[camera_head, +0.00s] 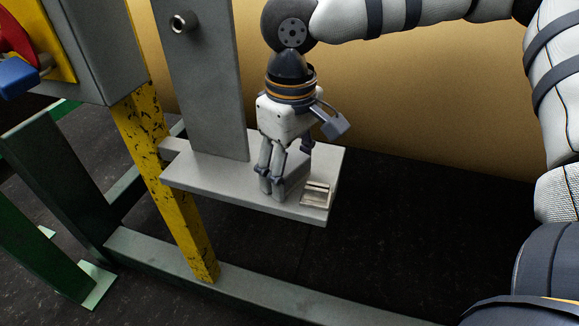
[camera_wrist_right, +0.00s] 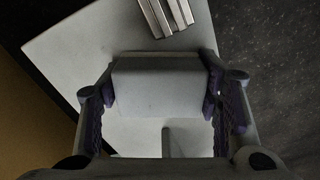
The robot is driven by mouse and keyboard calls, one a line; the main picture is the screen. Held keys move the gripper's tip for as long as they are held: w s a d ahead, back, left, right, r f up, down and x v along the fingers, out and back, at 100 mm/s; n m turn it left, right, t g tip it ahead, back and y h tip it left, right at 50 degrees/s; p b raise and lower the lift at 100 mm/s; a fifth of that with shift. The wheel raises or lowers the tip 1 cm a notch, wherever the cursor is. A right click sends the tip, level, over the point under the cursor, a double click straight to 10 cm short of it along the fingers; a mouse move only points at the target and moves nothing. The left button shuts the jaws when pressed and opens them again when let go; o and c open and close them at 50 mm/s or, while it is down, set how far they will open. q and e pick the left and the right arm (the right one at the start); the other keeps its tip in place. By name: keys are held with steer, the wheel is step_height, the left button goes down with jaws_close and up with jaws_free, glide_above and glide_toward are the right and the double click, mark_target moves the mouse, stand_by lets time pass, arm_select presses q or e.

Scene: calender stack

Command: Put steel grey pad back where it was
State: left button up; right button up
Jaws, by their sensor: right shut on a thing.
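The steel grey pad (camera_head: 295,183) is a plain grey block, partly hidden behind the fingers of my right gripper (camera_head: 286,170) in the head view. The gripper points down and is shut on it. In the right wrist view the pad (camera_wrist_right: 157,88) sits between the two fingers (camera_wrist_right: 160,100), which touch its left and right sides. The pad is over the light grey shelf (camera_head: 205,175), close to its surface. I cannot tell whether it rests on the shelf or hangs just above. My left gripper is not in view.
A small pale ribbed metal piece (camera_head: 316,194) lies on the shelf near its right end, close to the pad. A grey upright plate (camera_head: 205,85) rises from the shelf at left. A yellow post (camera_head: 165,180) stands left of it. Dark floor is open at right.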

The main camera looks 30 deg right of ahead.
mark_target(290, 162)
steer(key=shift+f, duration=0.1)
steer(key=o, duration=1.6)
steer(key=shift+f, duration=0.1)
steer(key=shift+c, duration=0.2)
step_height(290, 162, up, 12)
steer(key=shift+r, duration=0.2)
